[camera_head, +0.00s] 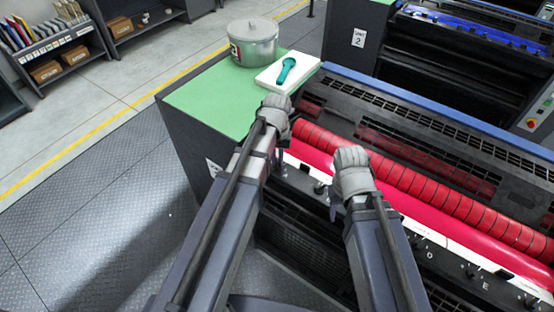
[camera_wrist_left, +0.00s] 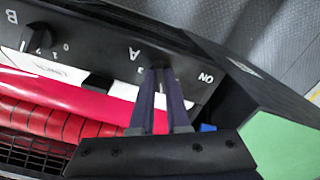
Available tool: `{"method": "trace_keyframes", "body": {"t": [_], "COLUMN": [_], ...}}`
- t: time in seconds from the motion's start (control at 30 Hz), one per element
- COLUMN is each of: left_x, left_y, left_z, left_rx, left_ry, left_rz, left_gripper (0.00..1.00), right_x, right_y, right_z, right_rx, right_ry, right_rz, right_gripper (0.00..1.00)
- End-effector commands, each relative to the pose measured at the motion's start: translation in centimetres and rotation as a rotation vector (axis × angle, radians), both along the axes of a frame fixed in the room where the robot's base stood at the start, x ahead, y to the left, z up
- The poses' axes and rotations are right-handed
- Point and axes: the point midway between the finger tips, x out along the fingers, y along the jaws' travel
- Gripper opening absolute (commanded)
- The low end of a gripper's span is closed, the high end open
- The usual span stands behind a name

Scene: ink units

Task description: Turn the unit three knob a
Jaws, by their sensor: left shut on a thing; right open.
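The near ink unit has a dark front panel (camera_wrist_left: 75,35) with knobs and letters, seen close in the left wrist view. Knob a, beside the letter A, is mostly hidden between the fingertips of my left gripper (camera_wrist_left: 157,72), which is shut on it. The knob's exact angle cannot be told. Knob B (camera_wrist_left: 38,40) stands to its left with small numbers around it. In the head view my left gripper (camera_head: 278,163) is at the panel's left end, its fingers mostly hidden by the wrist. My right gripper (camera_head: 333,207) is open and empty over the panel, further right.
Red rollers (camera_head: 420,185) run behind the panel. A green-topped cabinet (camera_head: 205,100) adjoins the left end, bearing a metal pot (camera_head: 254,45) and a teal tool (camera_head: 286,71) on a white pad. Unit 2 stands behind. The floor at left is clear.

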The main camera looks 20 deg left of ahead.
Motion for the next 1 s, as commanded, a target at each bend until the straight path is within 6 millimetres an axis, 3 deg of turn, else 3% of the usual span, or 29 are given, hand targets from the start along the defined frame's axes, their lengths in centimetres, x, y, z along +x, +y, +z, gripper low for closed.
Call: {"method": "trace_keyframes", "body": {"t": [0.37, 0.4, 0.63, 1.0], "left_x": [-0.02, -0.02, -0.01, 0.0], "left_y": [-0.01, -0.01, 0.0, 0.0], "left_z": [-0.01, -0.01, 0.0, 0.36], "left_rx": [0.0, 0.0, 0.0, 0.0], "left_ry": [0.001, 0.001, 0.0, 0.0], "left_rz": [0.002, 0.002, 0.002, 0.002], "left_gripper": [0.0, 0.18, 0.44, 0.44], "right_x": [0.0, 0.0, 0.0, 0.0], "right_y": [0.0, 0.0, 0.0, 0.0], "right_z": [-0.01, -0.01, 0.0, 0.36], "right_rx": [0.0, 0.0, 0.0, 0.0], "right_ry": [0.0, 0.0, 0.0, 0.0], "right_rz": [0.0, 0.0, 0.0, 0.0], "right_gripper": [0.5, 0.5, 0.5, 0.5]}}
